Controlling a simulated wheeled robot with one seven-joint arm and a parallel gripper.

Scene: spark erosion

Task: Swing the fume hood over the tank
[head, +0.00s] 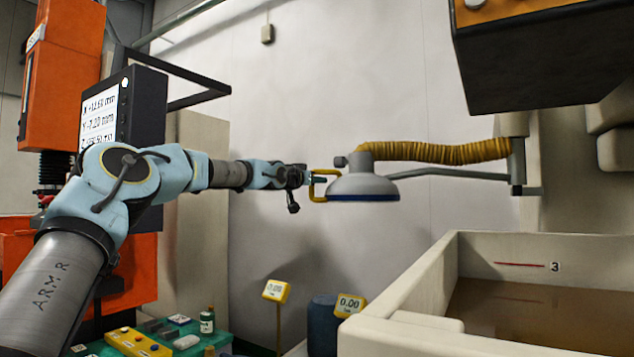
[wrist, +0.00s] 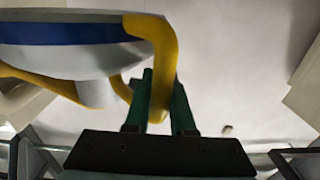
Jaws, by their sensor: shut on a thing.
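The fume hood (head: 362,184) is a grey dome with a blue rim, on a grey swing arm (head: 445,172) with a yellow ribbed hose (head: 435,151). It hangs to the left of the tank (head: 400,290), not above it. The tank is cream-walled and holds brown liquid. A yellow handle (head: 318,186) sticks out from the hood's left side. My gripper (head: 308,181) is shut on this handle. In the wrist view, the green fingers of my gripper (wrist: 160,95) are on either side of the yellow handle (wrist: 163,50), with the hood (wrist: 80,45) at upper left.
A screen (head: 120,115) on a bracket stands behind my arm. Yellow gauges (head: 275,290) and a green tray with small items (head: 215,345) are below. The space between hood and tank is open.

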